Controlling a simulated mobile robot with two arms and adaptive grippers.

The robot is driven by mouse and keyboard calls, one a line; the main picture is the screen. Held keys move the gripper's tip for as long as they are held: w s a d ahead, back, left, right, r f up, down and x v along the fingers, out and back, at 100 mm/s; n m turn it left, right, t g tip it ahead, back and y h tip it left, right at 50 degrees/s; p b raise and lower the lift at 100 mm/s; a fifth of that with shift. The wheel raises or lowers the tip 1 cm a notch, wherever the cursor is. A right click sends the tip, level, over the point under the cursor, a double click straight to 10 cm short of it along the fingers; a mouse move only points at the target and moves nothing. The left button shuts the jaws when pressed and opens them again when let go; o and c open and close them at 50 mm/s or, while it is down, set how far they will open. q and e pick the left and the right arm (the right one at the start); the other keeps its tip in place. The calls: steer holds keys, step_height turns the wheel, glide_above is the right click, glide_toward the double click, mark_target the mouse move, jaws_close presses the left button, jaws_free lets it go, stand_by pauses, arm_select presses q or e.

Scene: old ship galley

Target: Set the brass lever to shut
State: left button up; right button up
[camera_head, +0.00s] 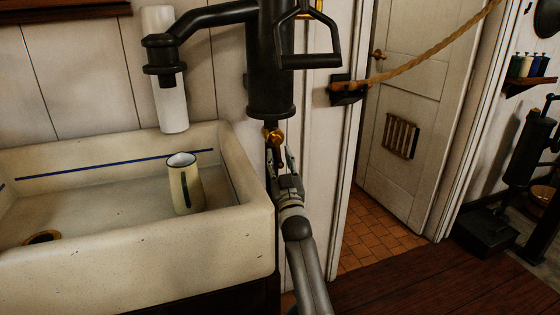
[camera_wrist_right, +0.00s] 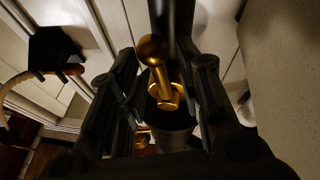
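The brass lever (camera_head: 273,136) is at the lower end of the black pump's cylinder (camera_head: 270,75), beside the sink's right wall. In the right wrist view the brass lever (camera_wrist_right: 165,88) shows a round knob on a short stem. My right gripper (camera_head: 279,158) is just below the lever, pointing up at it. In its wrist view the right gripper (camera_wrist_right: 164,66) has its fingers apart, one on each side of the lever, with visible gaps. I cannot tell how deep the lever sits between them. My left gripper is not in view.
The cream sink (camera_head: 250,220) is left of my right arm, with a mug (camera_head: 186,185) standing in it. The pump's black handle (camera_head: 308,60) hangs above right. A rope (camera_head: 430,60) runs from a black bracket (camera_head: 346,90) across the doorway. Open floor (camera_head: 430,285) lies to the right.

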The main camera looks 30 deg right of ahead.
jaws_close()
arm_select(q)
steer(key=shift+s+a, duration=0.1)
arm_select(e)
steer(key=shift+d, duration=0.1)
